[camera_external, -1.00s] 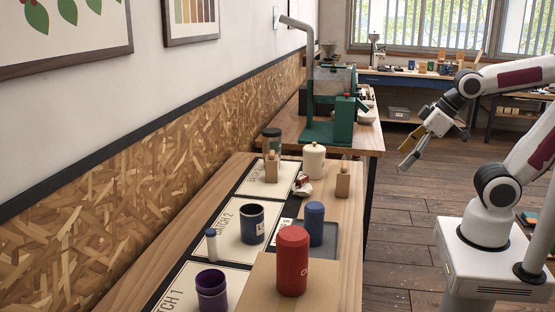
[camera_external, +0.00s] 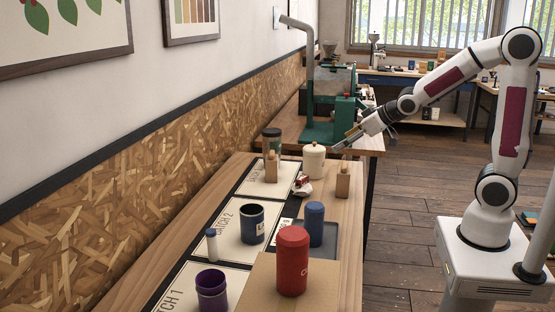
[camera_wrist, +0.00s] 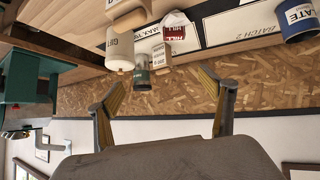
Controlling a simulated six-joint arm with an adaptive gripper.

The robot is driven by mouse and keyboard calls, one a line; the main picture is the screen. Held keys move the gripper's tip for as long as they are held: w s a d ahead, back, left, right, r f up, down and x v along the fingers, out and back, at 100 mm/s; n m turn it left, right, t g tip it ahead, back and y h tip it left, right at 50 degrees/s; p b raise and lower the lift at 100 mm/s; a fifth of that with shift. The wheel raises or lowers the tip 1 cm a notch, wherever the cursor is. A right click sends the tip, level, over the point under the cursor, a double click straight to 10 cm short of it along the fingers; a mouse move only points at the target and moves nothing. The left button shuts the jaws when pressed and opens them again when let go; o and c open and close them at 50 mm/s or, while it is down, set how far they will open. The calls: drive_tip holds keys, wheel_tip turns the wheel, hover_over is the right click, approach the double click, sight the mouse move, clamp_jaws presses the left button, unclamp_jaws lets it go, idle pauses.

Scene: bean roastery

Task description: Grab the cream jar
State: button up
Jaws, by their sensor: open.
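The cream jar (camera_external: 314,161), with a knobbed lid, stands upright at the far end of the wooden table. It also shows in the wrist view (camera_wrist: 119,49), toward the upper left, tilted in the picture. My gripper (camera_external: 344,143) is to the right of the jar in the external view, apart from it, pointing left and down. In the wrist view my gripper (camera_wrist: 162,82) has its two fingers spread wide with nothing between them at the tips. The jar lies beyond the left finger there.
A dark-lidded jar (camera_external: 272,141) stands left of the cream jar. Wooden blocks (camera_external: 342,181) and a red-and-white packet (camera_external: 302,186) are nearby. The green roasting machine (camera_external: 331,110) stands behind. A red canister (camera_external: 293,260), blue canister (camera_external: 315,223) and navy cup (camera_external: 252,223) stand nearer the camera.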

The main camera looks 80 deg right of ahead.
drive_tip(key=t, duration=0.1)
approach(324, 151)
drive_tip(key=w+a, duration=0.4)
drive_tip(key=a, duration=0.1)
drive_tip(key=d+f, duration=0.1)
drive_tip(key=d, duration=0.1)
drive_tip(key=w+d+f+m+t+h, duration=0.1)
drive_tip(key=d+f, duration=0.1)
drive_tip(key=d+f+t, duration=0.1)
drive_tip(key=d, duration=0.2)
drive_tip(key=shift+w+f+m, duration=0.2)
drive_tip(key=shift+f+m, duration=0.1)
drive_tip(key=shift+w, duration=0.1)
drive_tip(key=shift+x, duration=1.2)
drive_tip(key=shift+w+f, duration=0.1)
drive_tip(key=shift+x, duration=2.5)
drive_tip(key=c, duration=1.6)
